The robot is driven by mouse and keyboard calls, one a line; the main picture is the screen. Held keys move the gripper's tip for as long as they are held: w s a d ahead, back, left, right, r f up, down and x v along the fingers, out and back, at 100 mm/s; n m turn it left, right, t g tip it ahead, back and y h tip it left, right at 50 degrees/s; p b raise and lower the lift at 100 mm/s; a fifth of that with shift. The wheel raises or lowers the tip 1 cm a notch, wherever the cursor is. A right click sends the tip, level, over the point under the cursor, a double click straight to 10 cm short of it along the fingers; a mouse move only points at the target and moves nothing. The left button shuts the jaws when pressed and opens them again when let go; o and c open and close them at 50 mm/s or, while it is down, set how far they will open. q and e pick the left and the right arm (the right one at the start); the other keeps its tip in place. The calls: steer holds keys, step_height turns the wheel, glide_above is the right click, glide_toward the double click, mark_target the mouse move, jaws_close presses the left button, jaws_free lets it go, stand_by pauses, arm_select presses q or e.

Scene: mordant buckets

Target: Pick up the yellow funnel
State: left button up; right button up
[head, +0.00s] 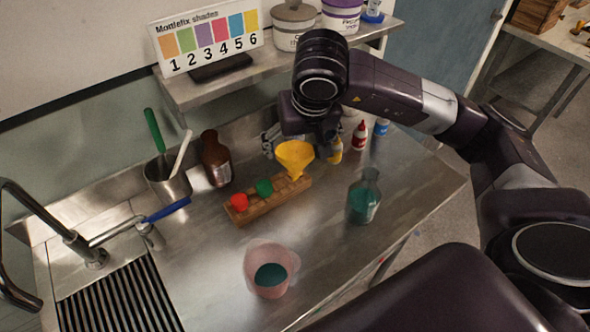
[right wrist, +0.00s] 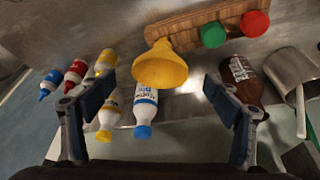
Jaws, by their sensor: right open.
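The yellow funnel (head: 295,157) stands mouth up at the far right end of a wooden rack (head: 240,217) in the head view. In the right wrist view the funnel (right wrist: 160,68) lies ahead, between the lines of the two fingers. My right gripper (right wrist: 162,108) is open and empty, its fingers spread to either side and apart from the funnel. In the head view my right gripper (head: 285,140) is just behind the funnel, partly hidden by its own wrist. My left gripper does not show.
A red and a green piece (head: 264,187) sit on the rack. A brown bottle (head: 215,160) stands left of the funnel, and several small squeeze bottles (head: 360,135) stand to its right. A teal flask (head: 364,198) and a pink beaker (head: 268,270) stand nearer. Clear steel lies between them.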

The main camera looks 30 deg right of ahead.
mark_target(296, 157)
steer(key=p+x, duration=0.3)
steer(key=x, duration=0.3)
steer(key=shift+w+f, duration=0.15)
steer(key=shift+f, duration=0.25)
steer(key=shift+w+f, duration=0.15)
steer(key=shift+f, duration=0.15)
steer(key=shift+c, duration=0.5)
steer(key=c, duration=1.1)
steer(key=shift+o, duration=0.2)
steer(key=shift+r, duration=0.1)
